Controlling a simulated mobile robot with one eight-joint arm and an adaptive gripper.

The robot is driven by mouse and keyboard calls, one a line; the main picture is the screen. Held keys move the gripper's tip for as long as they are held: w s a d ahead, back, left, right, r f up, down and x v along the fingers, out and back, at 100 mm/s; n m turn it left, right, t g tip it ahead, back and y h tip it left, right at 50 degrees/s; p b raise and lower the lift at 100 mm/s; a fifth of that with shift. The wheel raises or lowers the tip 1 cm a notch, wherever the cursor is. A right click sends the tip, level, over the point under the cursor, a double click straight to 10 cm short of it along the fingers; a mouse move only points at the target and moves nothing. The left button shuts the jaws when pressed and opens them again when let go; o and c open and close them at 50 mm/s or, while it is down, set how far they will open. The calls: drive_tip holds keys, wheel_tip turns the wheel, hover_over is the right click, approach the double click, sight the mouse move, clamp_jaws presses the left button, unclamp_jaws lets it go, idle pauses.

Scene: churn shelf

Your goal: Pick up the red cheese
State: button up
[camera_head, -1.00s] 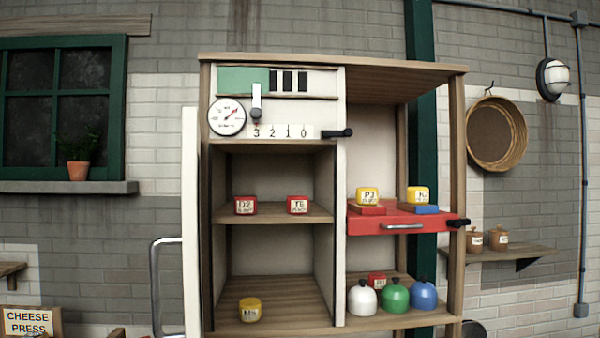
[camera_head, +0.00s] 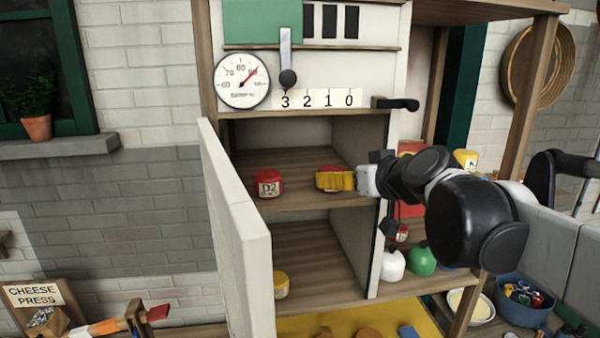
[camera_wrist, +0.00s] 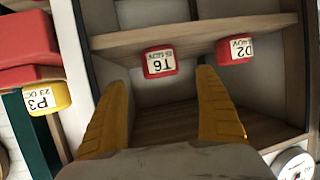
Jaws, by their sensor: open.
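Two red cheeses stand on the upper left shelf. The one labelled D2 (camera_head: 268,184) is at the left in the head view, and it also shows at the right in the wrist view (camera_wrist: 234,50). The other, labelled T6 (camera_wrist: 159,61), is partly hidden behind my fingers in the head view. My gripper (camera_head: 336,179) is open, with yellow fingers, at this shelf. In the wrist view my gripper (camera_wrist: 160,82) has its fingers spread to either side of T6, with T6 lined up in the gap near the tips. No contact is visible.
The compartment's divider wall (camera_head: 362,215) stands close to my arm. An open white door (camera_head: 238,235) is at the left. A yellow cheese (camera_head: 281,285) is below, and yellow cheese P3 (camera_wrist: 45,98) sits beside the red drawer (camera_wrist: 30,50). White and green domes (camera_head: 420,260) stand lower right.

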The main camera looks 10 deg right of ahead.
sight(331, 169)
drive_tip(key=shift+x, duration=0.9)
drive_tip(key=shift+w+a+r+p, duration=0.1)
drive_tip(key=shift+w+a+p, duration=0.1)
drive_tip(key=shift+w+p, duration=0.15)
drive_tip(key=p+x, duration=0.1)
drive_tip(key=x, duration=0.3)
drive_tip(key=shift+w+r, duration=0.1)
drive_tip(key=shift+w, duration=0.2)
drive_tip(key=shift+s+r, duration=0.1)
drive_tip(key=shift+s, duration=0.15)
drive_tip(key=shift+c, duration=0.2)
drive_tip(key=c, duration=1.3)
drive_tip(key=shift+c, duration=0.2)
drive_tip(key=shift+w, duration=0.1)
